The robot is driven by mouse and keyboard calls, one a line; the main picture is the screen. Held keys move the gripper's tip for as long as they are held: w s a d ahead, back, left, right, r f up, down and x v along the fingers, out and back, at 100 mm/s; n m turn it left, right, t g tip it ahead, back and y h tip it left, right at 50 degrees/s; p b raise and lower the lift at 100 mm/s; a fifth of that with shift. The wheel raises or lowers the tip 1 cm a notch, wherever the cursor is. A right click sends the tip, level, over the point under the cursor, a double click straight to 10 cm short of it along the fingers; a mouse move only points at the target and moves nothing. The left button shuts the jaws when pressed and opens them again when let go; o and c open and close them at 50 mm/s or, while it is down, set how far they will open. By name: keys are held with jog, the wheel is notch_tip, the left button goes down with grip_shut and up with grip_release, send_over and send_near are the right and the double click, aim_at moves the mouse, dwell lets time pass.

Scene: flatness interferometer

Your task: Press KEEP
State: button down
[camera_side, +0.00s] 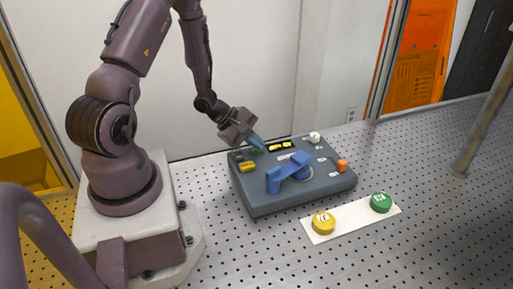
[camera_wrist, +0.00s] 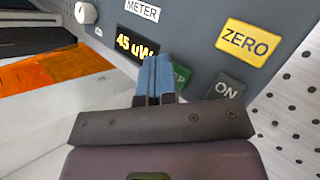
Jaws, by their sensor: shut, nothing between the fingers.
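The instrument box (camera_side: 262,205) is dark blue-grey and lies on the perforated table. A green button (camera_wrist: 181,75) shows beside my fingers in the wrist view, partly hidden by them; its visible lettering seems to end in "P". My gripper (camera_side: 261,146) reaches down to the box's back left part, at the green button (camera_side: 256,151) in the side view. My gripper's blue fingers (camera_wrist: 154,64) are shut and empty. I cannot tell whether the tips touch the button.
A yellow ZERO button (camera_wrist: 244,42), a dark ON button (camera_wrist: 229,88) and a lit display (camera_wrist: 134,43) reading 45 surround it. A blue arm-like part (camera_side: 288,173), white knob (camera_side: 315,137) and orange knob (camera_side: 342,165) stand on the box. Yellow (camera_side: 323,222) and green (camera_side: 381,202) pucks sit in front.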

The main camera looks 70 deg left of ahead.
aim_at(255, 150)
jog(key=shift+r, duration=0.9)
jog(key=shift+r, duration=2.5)
